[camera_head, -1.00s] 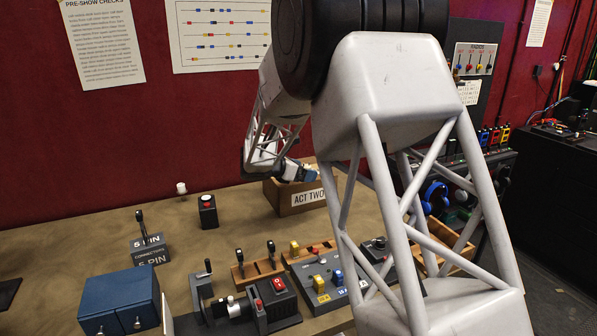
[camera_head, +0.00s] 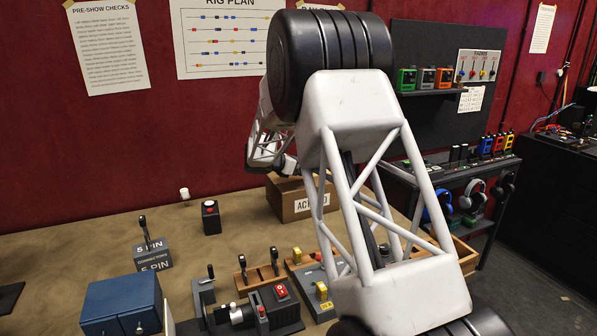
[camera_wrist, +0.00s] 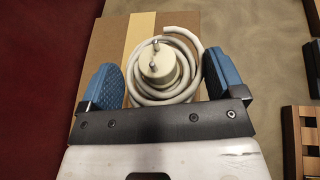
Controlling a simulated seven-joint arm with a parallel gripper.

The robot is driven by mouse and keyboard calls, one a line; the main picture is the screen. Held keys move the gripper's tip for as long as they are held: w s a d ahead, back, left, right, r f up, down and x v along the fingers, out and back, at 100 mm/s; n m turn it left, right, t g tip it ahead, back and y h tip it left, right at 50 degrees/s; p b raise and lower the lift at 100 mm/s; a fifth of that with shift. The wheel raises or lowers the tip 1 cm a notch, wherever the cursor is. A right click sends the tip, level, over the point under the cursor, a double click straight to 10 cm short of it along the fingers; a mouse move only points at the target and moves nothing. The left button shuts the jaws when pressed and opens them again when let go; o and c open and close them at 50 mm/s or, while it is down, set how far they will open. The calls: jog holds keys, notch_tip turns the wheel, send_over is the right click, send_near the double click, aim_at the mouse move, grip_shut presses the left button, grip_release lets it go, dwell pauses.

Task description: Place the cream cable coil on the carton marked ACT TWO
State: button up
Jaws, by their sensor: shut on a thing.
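The cream cable coil (camera_wrist: 158,66), with a pale plug in its middle, lies between my gripper's blue fingers in the wrist view. My gripper (camera_wrist: 161,72) is shut on it. Behind it in the wrist view is the brown carton top (camera_wrist: 104,48) with a pale tape strip; I cannot tell whether the coil touches it. In the head view the carton marked ACT TWO (camera_head: 286,202) stands at the back of the table, its label partly hidden by my arm. The fingers and the coil are hidden behind my arm there.
A black box with a red-and-white button (camera_head: 211,218) stands left of the carton. A 5 PIN lever block (camera_head: 152,252), a blue cabinet (camera_head: 120,305) and several switch units stand nearer. Bare tabletop (camera_head: 90,250) lies at left.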

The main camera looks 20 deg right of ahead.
jog(key=shift+w+d+f, duration=0.1)
jog(key=shift+w+d, duration=0.15)
jog(key=shift+w, duration=0.65)
jog(key=shift+w+d+f, duration=0.1)
jog(key=shift+w+d, duration=0.15)
jog(key=shift+w, duration=0.7)
jog(key=shift+w+d+f, duration=0.1)
jog(key=shift+w+d, duration=0.15)
jog(key=shift+w, duration=0.65)
jog(key=shift+f, duration=1.75)
jog(key=shift+f, duration=0.1)
jog(key=o, duration=0.8)
jog(key=v, duration=1.2)
